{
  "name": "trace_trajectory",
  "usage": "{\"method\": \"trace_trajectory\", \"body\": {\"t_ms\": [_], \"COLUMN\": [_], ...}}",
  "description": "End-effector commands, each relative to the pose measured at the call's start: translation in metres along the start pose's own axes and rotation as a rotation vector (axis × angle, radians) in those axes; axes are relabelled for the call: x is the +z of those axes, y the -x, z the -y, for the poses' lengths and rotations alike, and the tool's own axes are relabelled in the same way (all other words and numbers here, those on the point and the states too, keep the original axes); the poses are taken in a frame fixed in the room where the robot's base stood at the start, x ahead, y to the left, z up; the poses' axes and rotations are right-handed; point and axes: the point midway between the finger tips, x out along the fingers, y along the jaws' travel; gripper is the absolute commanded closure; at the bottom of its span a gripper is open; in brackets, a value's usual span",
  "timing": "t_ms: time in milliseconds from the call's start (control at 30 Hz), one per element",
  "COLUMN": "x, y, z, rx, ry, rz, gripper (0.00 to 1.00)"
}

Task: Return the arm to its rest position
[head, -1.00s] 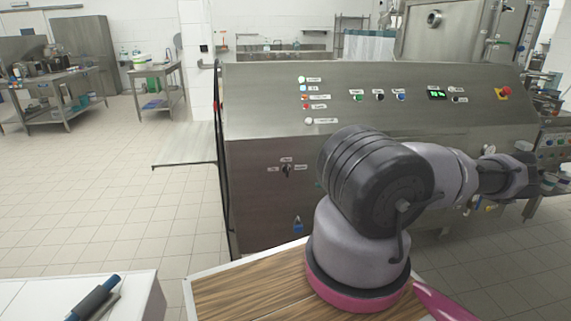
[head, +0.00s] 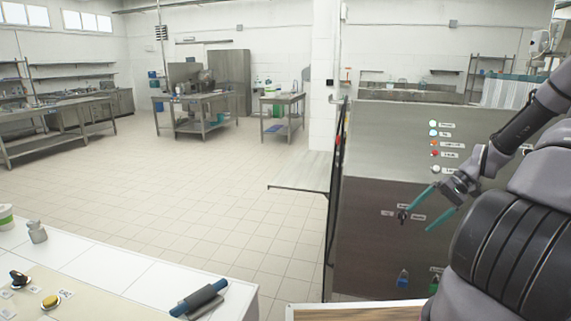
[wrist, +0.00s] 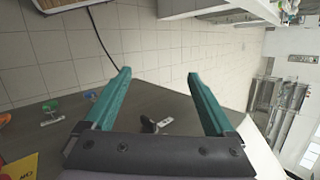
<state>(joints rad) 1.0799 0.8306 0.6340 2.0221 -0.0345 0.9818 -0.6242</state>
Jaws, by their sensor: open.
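My gripper (head: 432,207) shows in the head view in front of the steel machine's front panel (head: 372,243), near its rotary switch. Its two teal fingers are spread apart with nothing between them. In the wrist view my gripper (wrist: 160,95) is open and empty, with a black rotary switch (wrist: 150,126) and part of the machine panel visible beyond and between the fingers. My arm comes in from the right of the head view, bent, with its forearm above the thick black joint. I cannot tell the exact gap between fingers and panel.
A white counter (head: 130,270) with a blue-and-black tool (head: 199,299) and several knobs stands at the lower left. A wooden-topped surface (head: 350,312) lies at the bottom. A flat metal shelf (head: 302,171) juts from the machine's left side. The tiled floor (head: 200,185) is open.

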Motion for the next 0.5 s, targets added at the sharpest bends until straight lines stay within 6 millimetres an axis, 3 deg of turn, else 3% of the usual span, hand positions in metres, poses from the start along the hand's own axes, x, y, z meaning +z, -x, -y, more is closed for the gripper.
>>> {"method": "trace_trajectory", "body": {"t_ms": [200,500], "x": [0.027,0.078], "y": [0.03,0.071], "z": [0.053,0.135], "rx": [0.254,0.479], "ry": [0.013,0.045], "rz": [-0.04,-0.208], "gripper": [0.1,0.1]}}
